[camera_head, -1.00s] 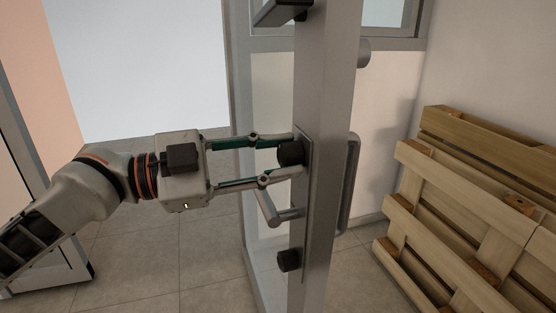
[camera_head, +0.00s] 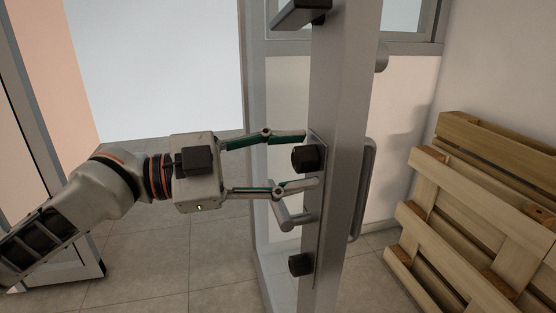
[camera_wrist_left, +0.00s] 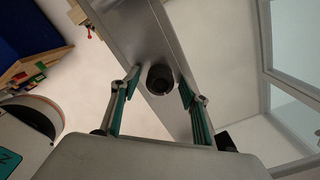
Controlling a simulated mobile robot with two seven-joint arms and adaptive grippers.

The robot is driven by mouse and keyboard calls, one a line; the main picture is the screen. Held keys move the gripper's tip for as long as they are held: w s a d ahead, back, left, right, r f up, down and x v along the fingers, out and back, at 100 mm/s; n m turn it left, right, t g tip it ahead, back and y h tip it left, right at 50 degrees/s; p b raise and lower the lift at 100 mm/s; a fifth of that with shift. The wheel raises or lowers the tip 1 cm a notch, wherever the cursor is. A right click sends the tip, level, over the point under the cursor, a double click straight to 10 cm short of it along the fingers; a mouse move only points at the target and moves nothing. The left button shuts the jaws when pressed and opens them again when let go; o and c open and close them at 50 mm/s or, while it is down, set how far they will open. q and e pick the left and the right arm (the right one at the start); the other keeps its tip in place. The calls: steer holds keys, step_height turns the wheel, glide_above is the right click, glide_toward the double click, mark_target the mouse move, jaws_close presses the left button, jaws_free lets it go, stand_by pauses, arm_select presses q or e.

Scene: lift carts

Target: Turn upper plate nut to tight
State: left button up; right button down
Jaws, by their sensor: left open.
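The upper plate nut (camera_head: 308,158) is a round black knob on the narrow metal plate on the edge post. My left gripper (camera_head: 310,160) reaches in from the left, open. One finger is above the nut and one below it, with a gap on each side. In the left wrist view the nut (camera_wrist_left: 160,79) sits between the two spread fingertips (camera_wrist_left: 159,84), apart from both. The lower black nut (camera_head: 300,263) is further down the same plate (camera_head: 318,235). My right gripper is not in view.
A grey lever handle (camera_head: 290,218) sticks out just under my lower finger. A dark pull handle (camera_head: 364,190) is on the post's right side. Wooden pallets (camera_head: 470,200) lean against the wall at right.

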arm_select(q)
steer(key=v, duration=1.2)
